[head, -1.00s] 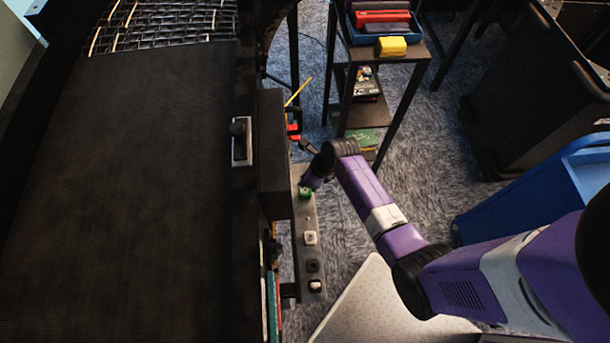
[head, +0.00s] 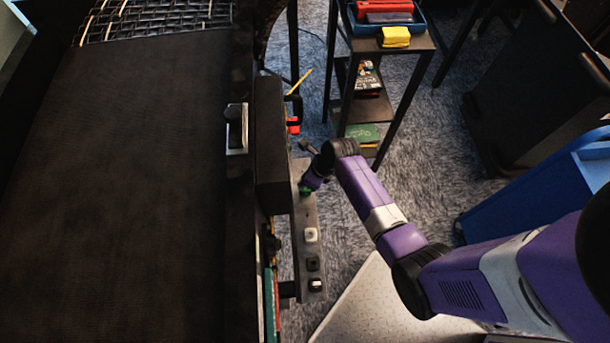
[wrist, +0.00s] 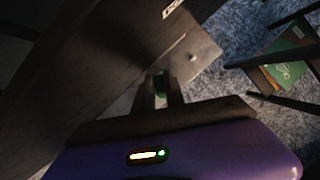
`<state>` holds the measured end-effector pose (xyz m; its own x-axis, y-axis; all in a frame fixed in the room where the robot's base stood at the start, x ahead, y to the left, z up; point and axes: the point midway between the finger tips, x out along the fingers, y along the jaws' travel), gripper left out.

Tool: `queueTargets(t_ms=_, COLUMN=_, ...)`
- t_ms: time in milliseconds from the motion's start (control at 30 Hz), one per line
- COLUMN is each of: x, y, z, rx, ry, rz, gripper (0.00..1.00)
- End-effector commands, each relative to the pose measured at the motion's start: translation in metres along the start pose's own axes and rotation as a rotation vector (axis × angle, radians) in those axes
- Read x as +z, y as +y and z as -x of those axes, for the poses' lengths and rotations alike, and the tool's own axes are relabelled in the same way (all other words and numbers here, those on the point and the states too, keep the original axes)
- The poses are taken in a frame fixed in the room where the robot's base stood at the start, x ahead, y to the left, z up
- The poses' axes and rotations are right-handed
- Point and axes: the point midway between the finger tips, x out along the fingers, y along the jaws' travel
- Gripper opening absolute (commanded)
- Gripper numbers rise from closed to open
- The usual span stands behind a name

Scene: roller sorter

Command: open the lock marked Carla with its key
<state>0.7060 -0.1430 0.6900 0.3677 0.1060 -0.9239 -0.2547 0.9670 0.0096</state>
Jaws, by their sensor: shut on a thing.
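My gripper (wrist: 161,92) is shut on a small green thing (wrist: 162,80) between its fingertips, over the grey metal plate (wrist: 198,55). I cannot tell whether the green thing is a key or part of a lock. In the head view my gripper reaches the far part of the plate (head: 307,212), and a bit of green (head: 305,191) shows beneath it. Nearer on the plate are a white lock-like block (head: 311,235), a black one (head: 313,263) and a white-and-black one (head: 316,285). I can read no name on any of them.
A dark belt (head: 130,190) with a black side box (head: 271,150) lies left of the plate. Behind stands a small shelf (head: 405,45) with a blue tray and a yellow block (head: 395,37). A blue bin (head: 540,195) is at right.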

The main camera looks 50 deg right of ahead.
Motion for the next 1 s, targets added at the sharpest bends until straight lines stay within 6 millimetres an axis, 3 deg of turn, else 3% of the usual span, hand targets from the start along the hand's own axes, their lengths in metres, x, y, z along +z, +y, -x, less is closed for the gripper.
queueTargets(t_ms=733, x=-0.0008, y=-0.0008, z=-0.0027, rx=0.099, ry=0.001, rz=0.243, gripper=0.0)
queueTargets(t_ms=1000, x=0.0017, y=-0.0013, z=0.0006, rx=0.225, ry=0.005, rz=0.541, gripper=0.0)
